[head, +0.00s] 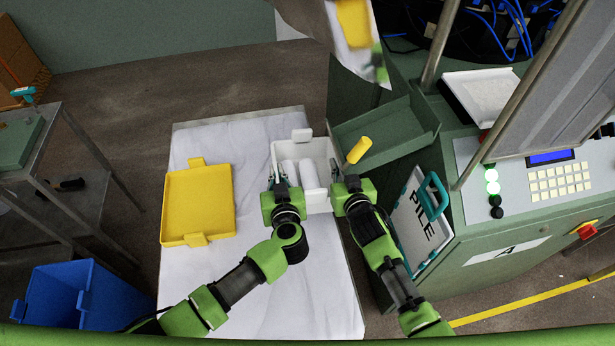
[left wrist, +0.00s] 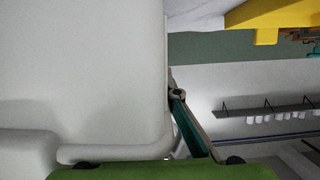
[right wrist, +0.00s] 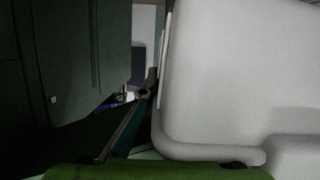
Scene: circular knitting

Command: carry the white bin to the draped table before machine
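The white bin (head: 310,150) holds white rolls and is at the far right part of the white-draped table (head: 320,285). I cannot tell whether it rests on the cloth or is just above it. My left gripper (head: 279,180) is on its left side and my right gripper (head: 337,178) on its right side. The bin's pale wall fills much of the left wrist view (left wrist: 90,80) and the right wrist view (right wrist: 240,80). In each, one finger lies against the wall and the other is hidden. Both grippers look shut on the bin.
A yellow tray (head: 198,205) lies on the table's left half. The green machine (head: 480,240), with a side tray (head: 385,135) and a PILE board (head: 418,220), stands close on the right. A blue bin (head: 85,295) is on the floor at left. The near cloth is clear.

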